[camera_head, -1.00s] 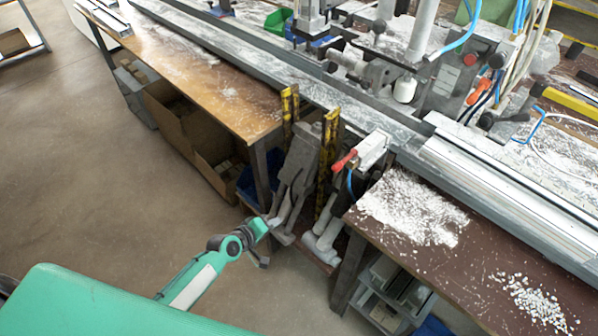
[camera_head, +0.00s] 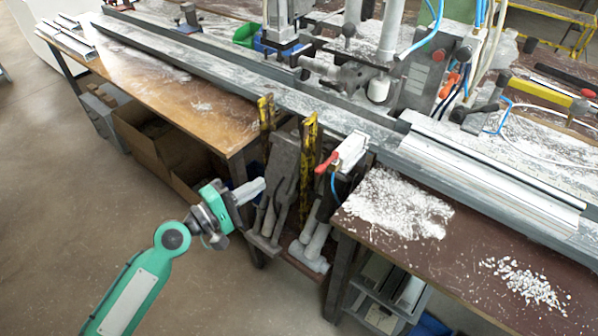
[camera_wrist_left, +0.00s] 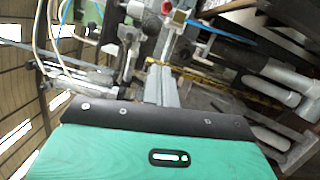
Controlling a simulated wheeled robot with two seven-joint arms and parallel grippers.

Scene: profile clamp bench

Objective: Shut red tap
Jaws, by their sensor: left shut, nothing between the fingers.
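The red tap (camera_head: 327,162) is a small red lever on a pale grey metal fitting (camera_head: 350,150), between the two bench tops, with a blue hose below it. In the left wrist view a small red part (camera_wrist_left: 167,8) at the top edge looks like the same lever, partly cut off. My left gripper (camera_head: 262,187) is to the left of the tap and a little lower in the picture, apart from it. Its grey fingers (camera_wrist_left: 160,82) are shut and empty. My right gripper is in neither view.
Yellow-black posts (camera_head: 308,150) and grey machine parts (camera_head: 284,180) stand between my left gripper and the tap. The brown bench top (camera_head: 450,260) at right carries white chips. A wooden bench (camera_head: 170,90) is at left. The floor (camera_head: 60,190) is clear.

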